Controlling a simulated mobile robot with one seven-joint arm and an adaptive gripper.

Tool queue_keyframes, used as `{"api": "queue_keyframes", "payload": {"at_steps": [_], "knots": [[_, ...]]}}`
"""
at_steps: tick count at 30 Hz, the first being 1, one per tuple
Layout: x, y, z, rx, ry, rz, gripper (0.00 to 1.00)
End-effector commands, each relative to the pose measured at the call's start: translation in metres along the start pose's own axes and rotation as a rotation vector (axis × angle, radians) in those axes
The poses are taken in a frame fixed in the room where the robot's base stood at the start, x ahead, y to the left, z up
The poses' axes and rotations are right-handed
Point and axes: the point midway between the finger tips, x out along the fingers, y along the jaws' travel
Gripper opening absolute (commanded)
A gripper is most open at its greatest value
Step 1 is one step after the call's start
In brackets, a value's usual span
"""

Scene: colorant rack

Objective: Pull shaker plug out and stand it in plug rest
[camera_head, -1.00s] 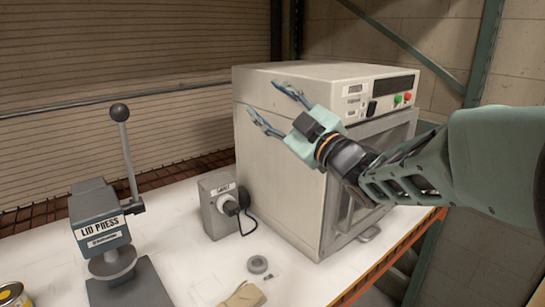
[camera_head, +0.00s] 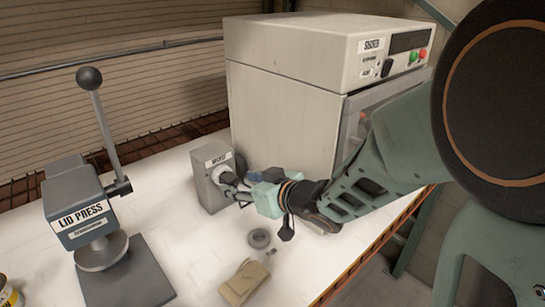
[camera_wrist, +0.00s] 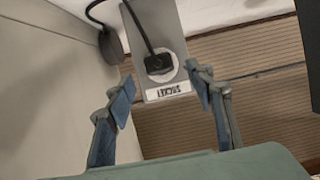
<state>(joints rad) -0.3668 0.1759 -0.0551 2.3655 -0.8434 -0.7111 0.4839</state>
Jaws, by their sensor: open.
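The black shaker plug (camera_wrist: 158,63) sits in the round white socket of a grey outlet box (camera_wrist: 150,20), its black cord running upward in the wrist view. In the head view the outlet box (camera_head: 205,190) stands on the table beside the big beige machine, and my gripper partly hides the plug. My gripper (camera_wrist: 160,80) is open and empty, with its blue-padded fingers to either side of the plug in the picture; contact cannot be told. In the head view my gripper (camera_head: 238,188) points left at the box. A grey ring (camera_head: 259,238) on the table looks like the plug rest.
The beige machine (camera_head: 285,115) stands close behind my gripper. A lid press (camera_head: 85,215) with a tall lever is at the left. A tan object (camera_head: 245,281) lies near the front, and a can (camera_head: 8,290) is at the left corner.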

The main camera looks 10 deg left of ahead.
Motion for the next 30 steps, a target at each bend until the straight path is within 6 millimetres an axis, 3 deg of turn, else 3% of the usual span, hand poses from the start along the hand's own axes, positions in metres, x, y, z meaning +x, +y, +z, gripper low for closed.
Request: {"api": "queue_keyframes", "payload": {"at_steps": [3,9,21,30], "knots": [[0.021,-0.001,0.001,-0.001,0.000,-0.002,0.49],[0.041,0.000,-0.001,0.000,0.002,0.000,0.49],[0.047,0.000,-0.001,0.000,0.003,0.001,0.49],[0.047,0.000,-0.001,0.000,0.003,0.001,0.17]]}}
